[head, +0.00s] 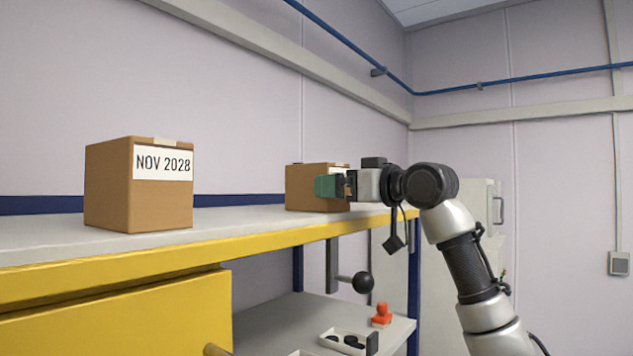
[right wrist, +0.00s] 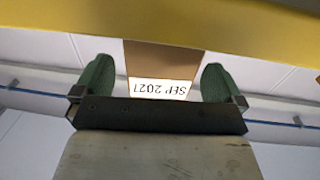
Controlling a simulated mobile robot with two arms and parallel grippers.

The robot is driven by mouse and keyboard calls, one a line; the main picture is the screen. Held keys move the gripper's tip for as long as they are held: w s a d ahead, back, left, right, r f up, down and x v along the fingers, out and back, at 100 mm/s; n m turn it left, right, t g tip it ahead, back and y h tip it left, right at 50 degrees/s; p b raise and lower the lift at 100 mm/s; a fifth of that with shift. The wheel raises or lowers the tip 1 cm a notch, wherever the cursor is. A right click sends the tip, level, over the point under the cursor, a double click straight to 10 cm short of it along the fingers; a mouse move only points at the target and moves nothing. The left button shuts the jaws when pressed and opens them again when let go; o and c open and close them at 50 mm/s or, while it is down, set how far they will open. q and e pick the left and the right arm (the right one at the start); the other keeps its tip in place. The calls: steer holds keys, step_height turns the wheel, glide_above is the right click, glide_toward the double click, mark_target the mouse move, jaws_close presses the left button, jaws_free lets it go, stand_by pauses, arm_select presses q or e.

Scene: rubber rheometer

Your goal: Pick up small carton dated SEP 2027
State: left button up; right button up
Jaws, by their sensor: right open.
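A small brown carton (head: 301,187) stands near the far end of the shelf top. Its label is mostly hidden behind my right gripper in the head view. In the right wrist view the carton (right wrist: 150,58) appears upside down, with a white label reading SEP 2027. My right gripper (head: 333,186) has green fingers and is at the carton's label side. In the right wrist view the fingers (right wrist: 156,78) are apart, with the carton showing between them; I cannot tell whether they touch it. My left gripper is not in view.
A second brown carton (head: 137,186), labelled NOV 2028, stands nearer on the same grey shelf top (head: 240,222) with a yellow front edge (head: 120,268). Between the cartons the top is clear. Below, a lower shelf (head: 275,325) holds an orange item (head: 381,315) and a tray.

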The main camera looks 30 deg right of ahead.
mark_target(300, 196)
steer(key=p+x, duration=0.1)
steer(key=x, duration=0.1)
steer(key=p+x, duration=0.1)
steer(key=x, duration=0.1)
steer(key=shift+w+a+f+p, duration=0.1)
steer(key=shift+w+f+p, duration=0.15)
steer(key=shift+p, duration=0.1)
steer(key=shift+f, duration=0.1)
steer(key=shift+c, duration=1.1)
steer(key=c, duration=0.7)
steer(key=shift+c, duration=1.3)
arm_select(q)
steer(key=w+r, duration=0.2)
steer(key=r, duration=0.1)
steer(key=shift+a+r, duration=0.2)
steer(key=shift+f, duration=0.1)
